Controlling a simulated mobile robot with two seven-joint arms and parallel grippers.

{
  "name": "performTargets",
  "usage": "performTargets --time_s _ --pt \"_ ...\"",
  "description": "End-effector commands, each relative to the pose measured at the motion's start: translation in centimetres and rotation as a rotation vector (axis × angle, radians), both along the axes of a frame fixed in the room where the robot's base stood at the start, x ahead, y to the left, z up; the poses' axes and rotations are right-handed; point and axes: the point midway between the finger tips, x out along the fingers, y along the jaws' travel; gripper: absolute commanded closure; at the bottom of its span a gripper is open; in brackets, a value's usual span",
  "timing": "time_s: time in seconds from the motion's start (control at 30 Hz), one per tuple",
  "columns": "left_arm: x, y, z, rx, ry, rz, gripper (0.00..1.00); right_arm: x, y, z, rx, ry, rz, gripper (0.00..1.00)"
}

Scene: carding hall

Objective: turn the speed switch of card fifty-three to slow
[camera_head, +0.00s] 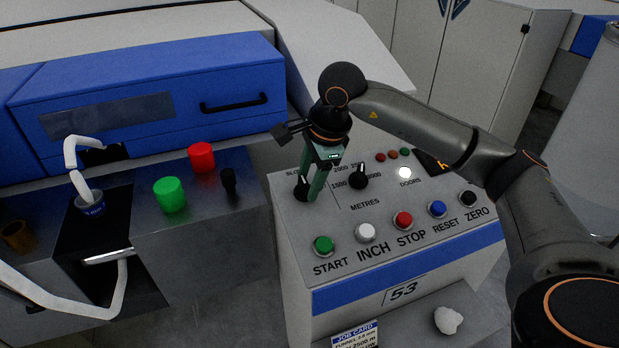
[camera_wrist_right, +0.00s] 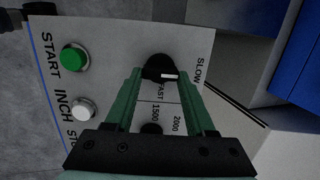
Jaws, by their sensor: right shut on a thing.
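My left gripper is not in view.
The metres knob (camera_head: 358,175) stands close right of the gripper. Push buttons, including the green START (camera_head: 323,246) and red STOP (camera_head: 402,221), line the panel's front. The blue-covered machine (camera_head: 150,95) is at left. A white lump (camera_head: 448,320) lies below the panel.

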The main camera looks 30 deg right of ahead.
Motion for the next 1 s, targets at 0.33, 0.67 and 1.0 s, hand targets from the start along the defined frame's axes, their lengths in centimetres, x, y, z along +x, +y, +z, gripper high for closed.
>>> performTargets --time_s 0.33,0.67,1.0 --pt "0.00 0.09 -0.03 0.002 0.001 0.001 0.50 0.07 0.04 0.11 -0.004 -0.002 0.021 1.00" --pt "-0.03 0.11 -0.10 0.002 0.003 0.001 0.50 0.06 0.04 0.08 -0.005 -0.002 0.019 0.28" --pt "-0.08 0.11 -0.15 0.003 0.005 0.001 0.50 0.02 0.01 0.04 -0.005 0.001 0.018 0.15"
